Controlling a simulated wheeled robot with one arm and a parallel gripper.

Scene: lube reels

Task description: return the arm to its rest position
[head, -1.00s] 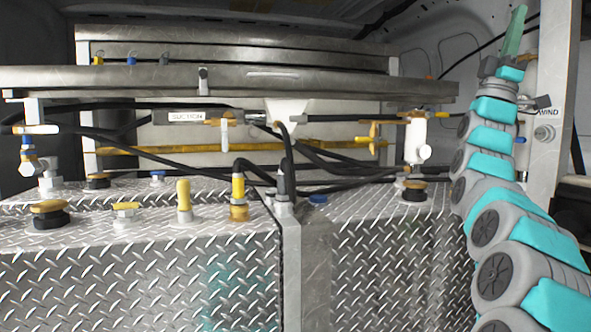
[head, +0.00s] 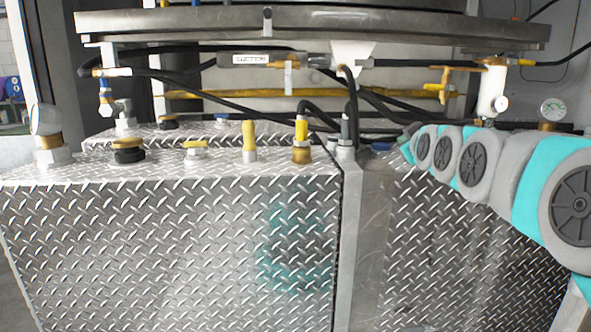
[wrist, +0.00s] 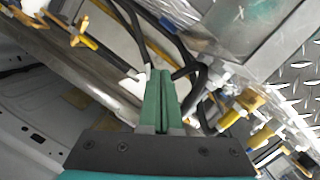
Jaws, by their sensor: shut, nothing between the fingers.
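My gripper's fingers are not clearly visible in the head view. In the wrist view my gripper (wrist: 161,105) shows two green fingers pressed together, with nothing between them. Black hoses (wrist: 190,60) and fittings lie beyond the fingertips in that view; I cannot tell how far apart they are.
Diamond-plate tanks (head: 170,235) carry brass caps and fittings, with a yellow-topped fitting (head: 249,140) on the left one. A metal shelf (head: 330,28) runs above the hoses. A white valve (head: 492,92) and a gauge (head: 552,110) stand close behind my arm.

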